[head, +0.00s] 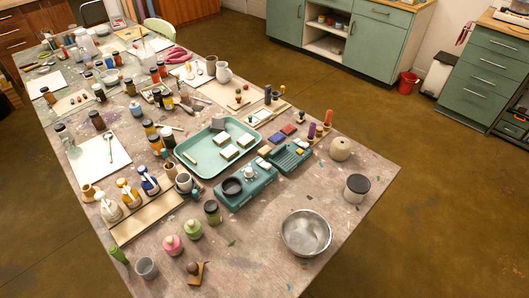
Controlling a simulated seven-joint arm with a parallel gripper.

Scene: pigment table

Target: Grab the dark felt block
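No block in the head view can be told for certain to be the dark felt block. A grey block (218,122) is at the far end of the teal tray (187,170), near pale blocks (229,152). A small dark blue block (276,138) and a dark red block (289,129) lie side by side on the table, right of the tray. Their material is too small to tell. My gripper is not in view.
The long paint-stained table (262,262) is crowded with jars, bottles and brushes. A teal burner-like unit (249,190), a ribbed teal holder (290,158), a metal bowl (306,232) and a dark-lidded jar (356,188) stand near the tray. The table's near right part is mostly clear.

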